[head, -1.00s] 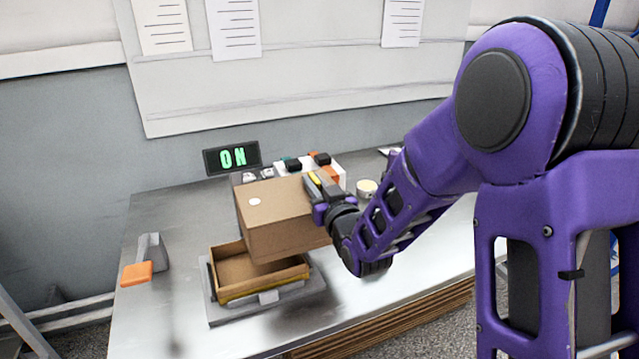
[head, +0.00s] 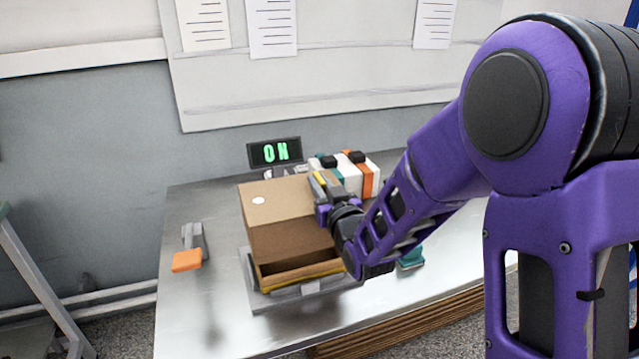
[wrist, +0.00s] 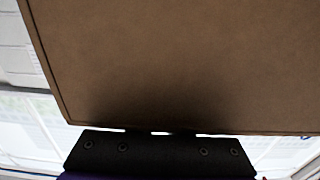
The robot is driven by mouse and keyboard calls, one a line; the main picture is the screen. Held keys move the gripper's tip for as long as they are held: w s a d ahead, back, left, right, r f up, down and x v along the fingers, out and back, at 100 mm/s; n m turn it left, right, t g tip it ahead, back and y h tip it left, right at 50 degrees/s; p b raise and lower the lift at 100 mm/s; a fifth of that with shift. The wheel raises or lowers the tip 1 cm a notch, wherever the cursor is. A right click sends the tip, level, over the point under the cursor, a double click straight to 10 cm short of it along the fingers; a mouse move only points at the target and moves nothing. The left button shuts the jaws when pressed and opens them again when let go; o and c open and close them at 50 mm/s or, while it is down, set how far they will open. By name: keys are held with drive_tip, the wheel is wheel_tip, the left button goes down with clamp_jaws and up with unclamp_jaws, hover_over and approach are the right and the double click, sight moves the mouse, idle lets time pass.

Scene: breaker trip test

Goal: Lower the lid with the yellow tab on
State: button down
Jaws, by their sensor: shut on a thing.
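The brown lid (head: 280,218), a boxy cardboard-like piece with a white dot on top, is over the rear part of an open tray-like box (head: 300,273) with a yellow strip along its front edge. The box's front interior shows. I cannot tell whether lid and box touch. My gripper (head: 323,187) is shut at the lid's right side, with a small yellow piece, perhaps the tab (head: 319,179), between or beside the fingers. In the wrist view the lid's brown face (wrist: 175,65) fills most of the picture above a dark gripper part; the fingertips are hidden.
The box sits on a grey plate (head: 262,300) on a metal table (head: 190,325). An orange-ended lever (head: 187,260) stands at left. Behind are a lit "ON" display (head: 274,152) and several white, teal and orange blocks (head: 352,175). A teal item (head: 411,258) lies right of my wrist.

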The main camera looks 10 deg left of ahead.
drive_tip(key=shift+f+b, duration=0.2)
drive_tip(key=shift+b, duration=0.45)
drive_tip(key=shift+f+b, duration=0.45)
drive_tip(key=shift+f, duration=2.65)
drive_tip(key=c, duration=0.8)
unclamp_jaws()
